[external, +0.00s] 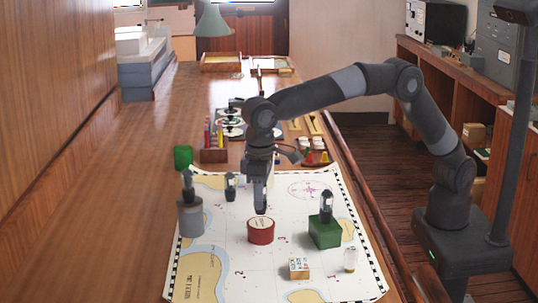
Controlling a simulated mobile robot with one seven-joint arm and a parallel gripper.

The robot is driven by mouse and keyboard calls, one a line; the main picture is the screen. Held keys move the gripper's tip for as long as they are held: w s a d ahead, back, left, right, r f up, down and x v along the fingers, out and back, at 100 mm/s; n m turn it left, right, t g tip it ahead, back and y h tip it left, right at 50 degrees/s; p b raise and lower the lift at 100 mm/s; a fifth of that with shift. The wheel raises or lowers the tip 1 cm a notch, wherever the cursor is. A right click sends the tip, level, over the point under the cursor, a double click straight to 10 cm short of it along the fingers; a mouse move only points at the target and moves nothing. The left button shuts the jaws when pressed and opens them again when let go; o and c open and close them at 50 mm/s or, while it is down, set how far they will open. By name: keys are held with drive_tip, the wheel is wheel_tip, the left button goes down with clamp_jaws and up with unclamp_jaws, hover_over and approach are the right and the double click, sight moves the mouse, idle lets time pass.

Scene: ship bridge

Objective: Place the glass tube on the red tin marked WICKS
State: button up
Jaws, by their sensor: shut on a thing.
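The red tin (261,231) stands on the chart near its middle, with a pale lid; its lettering is too small to read. My gripper (260,207) points straight down just above the tin's lid. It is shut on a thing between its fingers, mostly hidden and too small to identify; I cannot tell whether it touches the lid. A small pale, clear-looking cylinder (350,259) stands upright on the chart at the front right, apart from the gripper. I cannot tell whether it is the glass tube.
A green block (325,233) bearing a dark glossy object stands right of the tin. A grey canister (190,217) stands left, with a small dark item (231,188) behind. A small labelled box (299,268) lies in front. The chart's front left is clear.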

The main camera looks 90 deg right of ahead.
drive_tip(key=shift+f, duration=1.35)
drive_tip(key=shift+f, duration=0.1)
drive_tip(key=o, duration=1)
drive_tip(key=shift+c, duration=0.2)
